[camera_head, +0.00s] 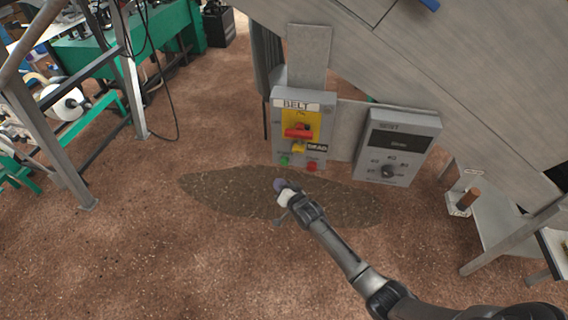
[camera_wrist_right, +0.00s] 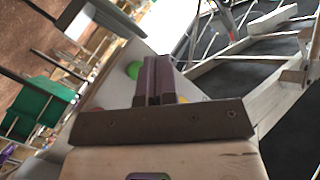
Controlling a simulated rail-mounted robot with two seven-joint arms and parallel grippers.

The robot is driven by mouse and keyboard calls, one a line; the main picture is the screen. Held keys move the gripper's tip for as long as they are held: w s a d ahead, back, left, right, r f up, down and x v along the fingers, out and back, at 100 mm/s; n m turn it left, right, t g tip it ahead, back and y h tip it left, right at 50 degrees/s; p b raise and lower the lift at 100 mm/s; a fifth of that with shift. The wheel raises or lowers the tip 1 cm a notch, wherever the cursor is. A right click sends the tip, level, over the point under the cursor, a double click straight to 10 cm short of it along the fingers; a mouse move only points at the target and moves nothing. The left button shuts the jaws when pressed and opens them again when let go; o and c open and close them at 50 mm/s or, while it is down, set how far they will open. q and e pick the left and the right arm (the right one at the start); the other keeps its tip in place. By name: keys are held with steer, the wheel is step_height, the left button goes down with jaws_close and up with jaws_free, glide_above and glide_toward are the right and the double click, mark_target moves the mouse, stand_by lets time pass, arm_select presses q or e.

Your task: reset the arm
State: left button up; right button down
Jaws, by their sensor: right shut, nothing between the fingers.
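My right gripper (camera_head: 281,187) is at the end of my right arm, which comes in from the lower right in the head view. It hangs in front of and just below the belt control box (camera_head: 290,142). In the right wrist view its two fingers (camera_wrist_right: 154,80) are together with nothing between them. The green button also shows beside the fingertips in the right wrist view (camera_wrist_right: 134,70). My left gripper is not in view.
A grey dial box (camera_head: 398,145) stands right of the belt box, under a large slanted grey panel (camera_head: 450,80). A metal frame (camera_head: 128,80) and green machinery (camera_head: 95,55) stand at the left. A dark patch (camera_head: 220,190) marks the brown floor. The floor at lower left is clear.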

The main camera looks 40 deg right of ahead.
stand_by(0.7)
step_height(320, 180, down, 4)
steer(key=s+n+g, duration=0.2)
steer(key=n+g, duration=0.2)
steer(key=s+a+r+n+g, duration=0.55)
steer(key=s+a+r, duration=0.5)
steer(key=s, duration=0.35)
steer(key=s+a+f+n+g+y, duration=0.1)
steer(key=s+a+f+g, duration=0.15)
steer(key=s, duration=0.95)
steer(key=s+a+f+g+y, duration=0.1)
steer(key=s+a+f, duration=0.25)
steer(key=s, duration=0.85)
step_height(320, 180, up, 28)
steer(key=p, duration=2.8)
steer(key=shift+w+d+r+p, duration=0.15)
steer(key=shift+w+d+p, duration=0.1)
steer(key=shift+p, duration=0.1)
